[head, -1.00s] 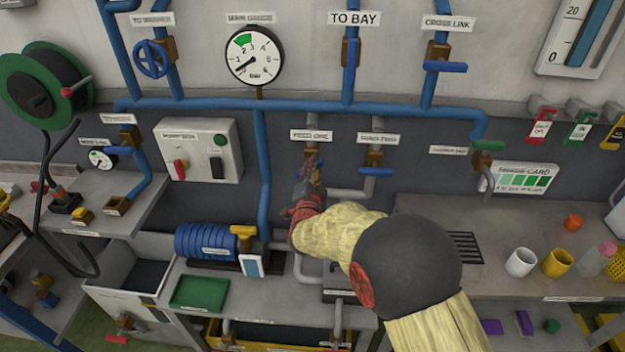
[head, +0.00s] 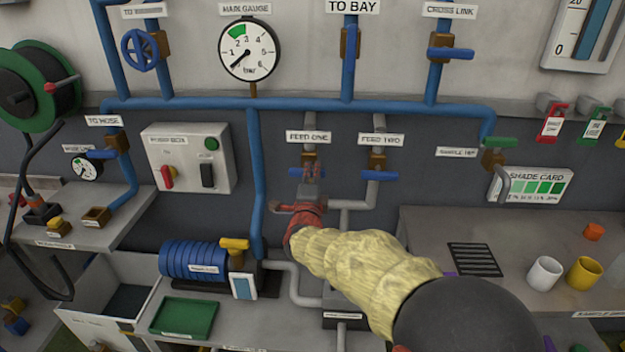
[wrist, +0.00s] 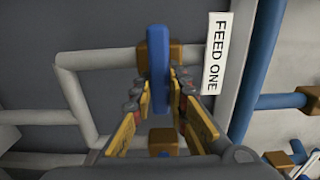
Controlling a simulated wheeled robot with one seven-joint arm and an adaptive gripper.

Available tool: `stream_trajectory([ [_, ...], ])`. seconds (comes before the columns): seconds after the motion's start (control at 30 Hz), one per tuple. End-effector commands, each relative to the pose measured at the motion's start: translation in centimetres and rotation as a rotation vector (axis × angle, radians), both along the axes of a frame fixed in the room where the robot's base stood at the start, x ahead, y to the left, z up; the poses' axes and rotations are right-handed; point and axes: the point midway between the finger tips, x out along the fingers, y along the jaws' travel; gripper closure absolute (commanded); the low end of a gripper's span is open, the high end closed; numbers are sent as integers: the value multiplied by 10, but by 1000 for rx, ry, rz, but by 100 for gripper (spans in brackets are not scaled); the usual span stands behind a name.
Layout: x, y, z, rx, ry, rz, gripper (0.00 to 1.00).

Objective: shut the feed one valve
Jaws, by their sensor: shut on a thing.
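The feed one valve shows in the wrist view as a blue lever handle (wrist: 158,45) on a brass body (wrist: 176,56), beside the FEED ONE label (wrist: 215,55). The handle lies across its grey pipe (wrist: 108,58). My gripper (wrist: 160,78) is shut on the near end of the handle, one finger on each side. In the head view my gripper (head: 311,180) is below the FEED ONE label (head: 308,137) and hides most of the handle. The brass body (head: 309,160) shows just above it.
The feed two valve's blue handle (head: 371,175) is close on the right, across its pipe. A blue pipe (head: 257,190) runs down on the left. The main gauge (head: 248,50) is above. A bench (head: 430,235) with a white cup (head: 543,273) and yellow cup (head: 584,273) is at right.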

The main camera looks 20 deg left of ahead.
Motion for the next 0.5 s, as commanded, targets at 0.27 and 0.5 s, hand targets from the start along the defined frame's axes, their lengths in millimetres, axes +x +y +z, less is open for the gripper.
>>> stream_trajectory([
  [0.27,0,-1,-1,16,5,-2,100],
  [0.5,0,-1,-1,15,6,-2,84],
])
